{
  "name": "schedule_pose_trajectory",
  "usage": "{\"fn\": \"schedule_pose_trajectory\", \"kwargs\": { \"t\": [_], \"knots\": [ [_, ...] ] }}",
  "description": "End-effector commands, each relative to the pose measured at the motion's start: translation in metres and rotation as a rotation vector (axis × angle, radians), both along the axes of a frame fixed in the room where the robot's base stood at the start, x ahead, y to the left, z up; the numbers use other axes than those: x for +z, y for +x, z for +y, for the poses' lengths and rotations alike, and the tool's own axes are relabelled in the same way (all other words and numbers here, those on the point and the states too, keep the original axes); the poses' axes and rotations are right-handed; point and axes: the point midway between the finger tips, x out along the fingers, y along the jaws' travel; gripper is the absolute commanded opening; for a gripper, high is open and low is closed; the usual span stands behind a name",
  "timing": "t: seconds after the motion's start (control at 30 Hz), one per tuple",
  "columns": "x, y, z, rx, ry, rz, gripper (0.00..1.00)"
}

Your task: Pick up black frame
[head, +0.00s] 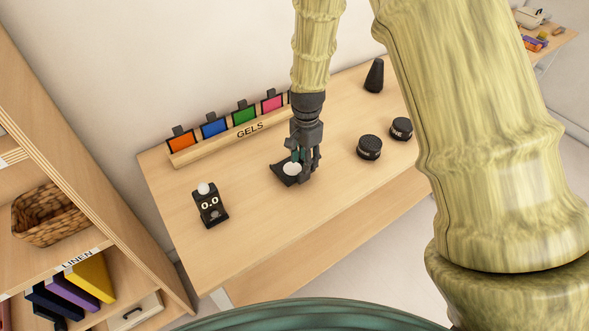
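A dark, flat black piece with an angled edge and a pale round patch (281,170) lies on the wooden table; it may be the black frame, but my gripper partly hides it. My gripper (302,172) points down right at this piece, its fingers over or beside its right side. I cannot tell whether the fingers touch it or are closed on it. Black-edged colour gels, orange (181,143), blue (214,127), green (244,115) and pink (271,103), stand in a wooden rack marked GELS (215,144) behind.
A black figure with eyes and a white ball (210,206) stands at the table's left. Two round black tins (369,147) (401,128) and a black tapered object (374,76) stand to the right. A shelf with a basket (48,213) is at left. The table front (270,235) is clear.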

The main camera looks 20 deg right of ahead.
Motion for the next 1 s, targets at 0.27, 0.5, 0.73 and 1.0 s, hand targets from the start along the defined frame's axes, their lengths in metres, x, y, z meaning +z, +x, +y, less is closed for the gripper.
{"fn": "schedule_pose_trajectory", "kwargs": {
  "t": [0.27, 0.5, 0.73, 1.0],
  "knots": [
    [-0.010, -0.002, -0.001, -0.001, 0.001, 0.001, 0.39],
    [-0.033, -0.007, 0.003, 0.000, 0.001, 0.001, 0.39],
    [-0.051, -0.006, 0.002, -0.001, 0.000, -0.001, 0.39],
    [-0.055, -0.006, 0.002, -0.001, -0.001, -0.001, 0.39]
  ]
}}
